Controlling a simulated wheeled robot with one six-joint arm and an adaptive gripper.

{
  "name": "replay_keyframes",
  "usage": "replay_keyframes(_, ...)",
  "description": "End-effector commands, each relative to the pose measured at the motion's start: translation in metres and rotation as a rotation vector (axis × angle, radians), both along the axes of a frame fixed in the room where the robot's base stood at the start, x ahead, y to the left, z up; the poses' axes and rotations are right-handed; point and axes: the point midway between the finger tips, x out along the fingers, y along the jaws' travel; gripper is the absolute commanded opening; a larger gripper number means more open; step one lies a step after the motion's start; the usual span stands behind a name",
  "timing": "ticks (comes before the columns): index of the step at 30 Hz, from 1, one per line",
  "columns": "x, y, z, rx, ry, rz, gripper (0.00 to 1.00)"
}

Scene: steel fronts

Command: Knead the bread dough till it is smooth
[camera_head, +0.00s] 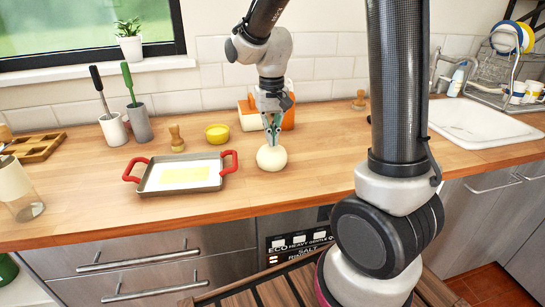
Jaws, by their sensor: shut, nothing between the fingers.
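The bread dough (271,159) is a pale, rounded ball on the wooden counter, right of the baking tray. Its visible surface looks smooth at this size. My gripper (273,141) points straight down over the dough, with its fingers shut and empty. The fingertips are at the top of the dough; I cannot tell whether they press into it or just touch it.
A baking tray (150,188) with red handles holds a pale yellow sheet, left of the dough. Behind are a yellow bowl (217,134), a wooden peg-like piece (176,138) and an orange-white container (288,118). The counter (320,150) is clear right of the dough.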

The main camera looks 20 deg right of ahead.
Motion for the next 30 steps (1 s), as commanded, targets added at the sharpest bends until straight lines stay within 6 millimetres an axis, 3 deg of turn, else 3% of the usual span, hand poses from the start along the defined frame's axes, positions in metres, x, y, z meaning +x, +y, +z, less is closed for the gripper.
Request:
replay_keyframes(21, 0.0, 0.0, -0.022, 0.0, 0.001, 0.0, 0.0)
replay_keyframes(30, 0.0, 0.0, -0.017, 0.0, 0.0, 0.0, 0.0)
